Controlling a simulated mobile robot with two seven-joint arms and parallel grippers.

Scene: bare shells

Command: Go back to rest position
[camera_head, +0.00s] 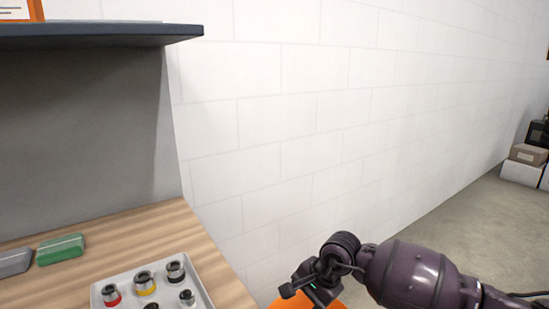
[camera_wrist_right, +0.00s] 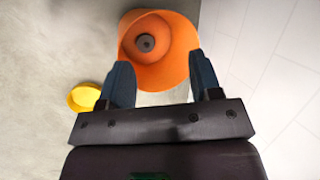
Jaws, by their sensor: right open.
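My right gripper (camera_head: 303,287) shows at the lower middle of the head view, past the right edge of the wooden table. In the right wrist view my right gripper (camera_wrist_right: 163,77) has its two blue-grey fingers spread apart with nothing held between them. An orange open container (camera_wrist_right: 173,70) lies beyond the fingertips, below the gripper, with a dark round thing (camera_wrist_right: 146,43) inside it. Part of the orange container (camera_head: 330,304) also shows beneath the gripper in the head view. My left gripper is out of view.
The wooden table (camera_head: 130,225) holds a grey tray (camera_head: 198,291) with several small capped parts, a green block (camera_head: 60,249) and a grey block (camera_head: 14,262). A dark shelf (camera_head: 100,35) overhangs it. A yellow round thing (camera_wrist_right: 83,97) lies on the floor. A white wall stands close by.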

